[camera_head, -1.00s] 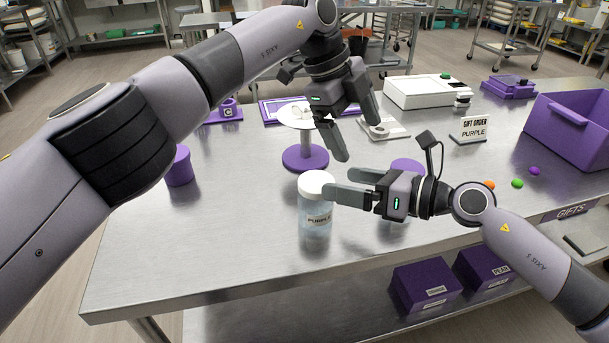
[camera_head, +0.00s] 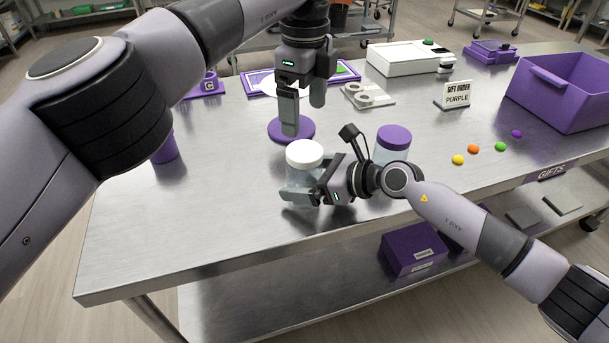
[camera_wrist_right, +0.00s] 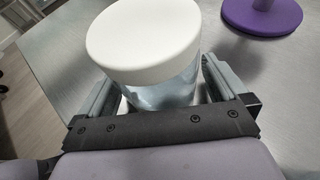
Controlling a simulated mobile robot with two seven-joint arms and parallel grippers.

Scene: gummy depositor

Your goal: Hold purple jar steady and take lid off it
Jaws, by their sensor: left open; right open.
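The purple jar is a clear jar (camera_head: 304,176) with a white lid (camera_head: 304,153), upright on the steel table; the lid is on. Its PURPLE label is hidden now. My right gripper (camera_head: 291,186) is open, low around the jar body with a finger on each side. The right wrist view shows the jar body (camera_wrist_right: 160,94) between the fingers under the white lid (camera_wrist_right: 143,42). I cannot tell whether the fingers touch it. My left gripper (camera_head: 303,118) is open and empty, pointing down above and just behind the lid.
A purple round base (camera_head: 292,129) is behind the jar. Colored balls (camera_head: 473,149), a sign (camera_head: 457,94) and a purple bin (camera_head: 567,92) are at right. The table's front left is clear.

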